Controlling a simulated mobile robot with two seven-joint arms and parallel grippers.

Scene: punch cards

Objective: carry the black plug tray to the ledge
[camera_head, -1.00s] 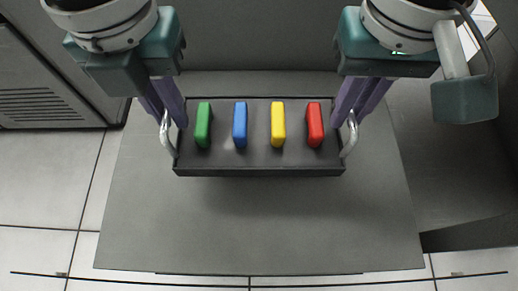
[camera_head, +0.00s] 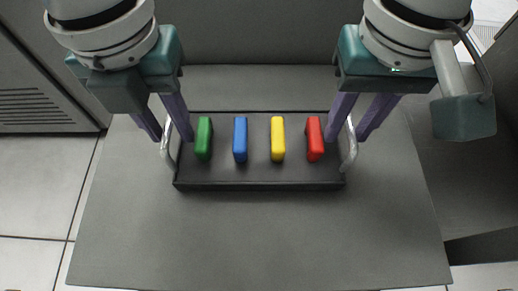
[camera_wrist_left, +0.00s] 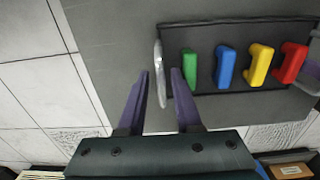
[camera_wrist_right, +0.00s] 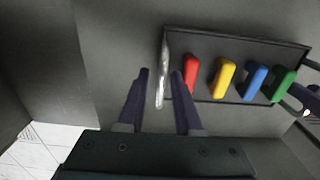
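The black plug tray (camera_head: 259,176) lies level on the grey ledge surface (camera_head: 259,235), apparently resting on it. It holds a green plug (camera_head: 204,138), a blue plug (camera_head: 240,139), a yellow plug (camera_head: 277,139) and a red plug (camera_head: 314,138) in a row. My left gripper (camera_head: 172,140) is open, its fingers apart on either side of the tray's left handle (camera_wrist_left: 160,75). My right gripper (camera_head: 346,140) is open, its fingers apart on either side of the right handle (camera_wrist_right: 163,75). Neither gripper is closed on a handle.
The grey surface is clear in front of the tray and to both sides. A dark wall (camera_head: 260,35) stands behind it. A vented grey cabinet (camera_head: 38,105) is at the left, and tiled floor (camera_head: 30,190) shows beyond the surface's left edge.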

